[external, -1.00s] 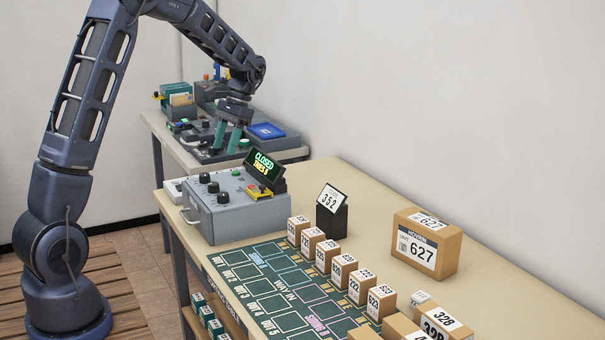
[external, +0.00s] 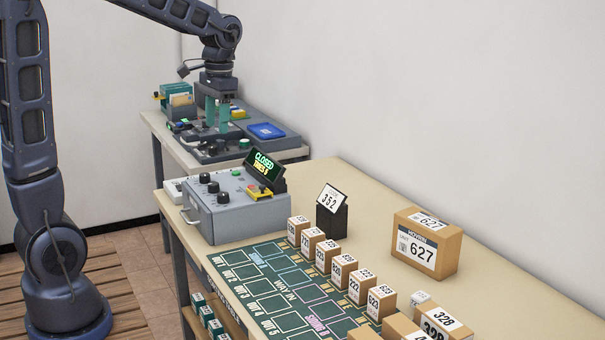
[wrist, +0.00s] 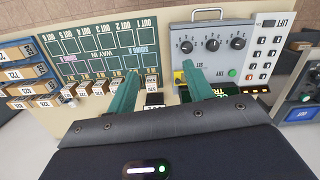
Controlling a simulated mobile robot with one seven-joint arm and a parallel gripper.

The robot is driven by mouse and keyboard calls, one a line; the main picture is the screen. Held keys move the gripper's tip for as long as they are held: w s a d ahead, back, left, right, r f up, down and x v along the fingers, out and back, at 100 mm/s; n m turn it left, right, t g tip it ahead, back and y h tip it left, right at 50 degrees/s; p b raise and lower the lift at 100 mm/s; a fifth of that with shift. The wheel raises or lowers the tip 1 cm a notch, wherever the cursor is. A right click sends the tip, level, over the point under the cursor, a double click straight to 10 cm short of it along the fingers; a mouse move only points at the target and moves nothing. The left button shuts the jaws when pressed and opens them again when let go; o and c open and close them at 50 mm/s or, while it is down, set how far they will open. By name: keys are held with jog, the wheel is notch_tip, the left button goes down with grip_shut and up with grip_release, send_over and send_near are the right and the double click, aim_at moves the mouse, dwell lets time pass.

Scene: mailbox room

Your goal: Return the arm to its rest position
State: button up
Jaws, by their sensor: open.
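My arm rises from its base at the left of the external view and reaches across the top toward the far table. My gripper (external: 217,117) hangs pointing down over the devices on the far table, with its two green fingers apart and nothing visible between them. In the wrist view the gripper's fingers (wrist: 158,92) are spread, with the near table and the grey control box beyond them. I cannot tell its exact height above the far table.
The grey control box (external: 235,215) has a lit display reading CLOSED (external: 264,166). A green sorting mat (external: 270,290), several small numbered boxes (external: 343,269), a black 352 stand (external: 332,215) and a large 627 carton (external: 425,245) occupy the near table. A blue pad (external: 266,131) lies on the far table.

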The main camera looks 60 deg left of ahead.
jog(key=s+d+r+m+t, duration=0.1)
jog(key=s+d+t, duration=0.4)
jog(key=s+d, duration=1.1)
jog(key=s+r, duration=0.1)
jog(key=s, duration=0.3)
jog(key=shift+m, duration=0.3)
dwell(1.5)
